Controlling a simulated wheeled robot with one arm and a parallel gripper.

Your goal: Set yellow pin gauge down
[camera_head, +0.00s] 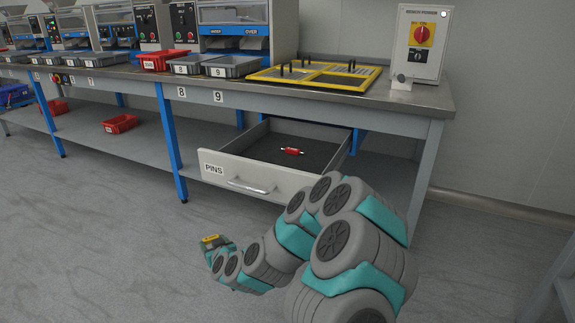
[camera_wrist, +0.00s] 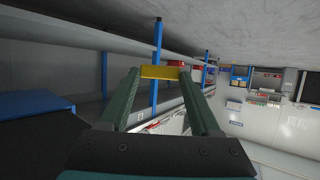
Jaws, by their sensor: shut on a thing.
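The yellow pin gauge (camera_wrist: 160,72) is held crosswise between the tips of my gripper (camera_wrist: 158,76) in the wrist view. In the head view my gripper (camera_head: 212,243) is low at the left end of my arm, over the floor in front of the bench. The yellow gauge (camera_head: 210,238) shows there as a small yellow piece at the tips. The drawer marked PINS (camera_head: 212,168) is pulled open, to the right of and behind my gripper. A red pin gauge with light ends (camera_head: 291,151) lies inside it on a dark lining.
The bench (camera_head: 390,100) carries a yellow-framed tray (camera_head: 345,86), grey bins 8 and 9 (camera_head: 231,67), a red bin (camera_head: 160,60) and a power box (camera_head: 418,45). A red bin (camera_head: 119,124) is on the lower shelf. The floor at left is clear.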

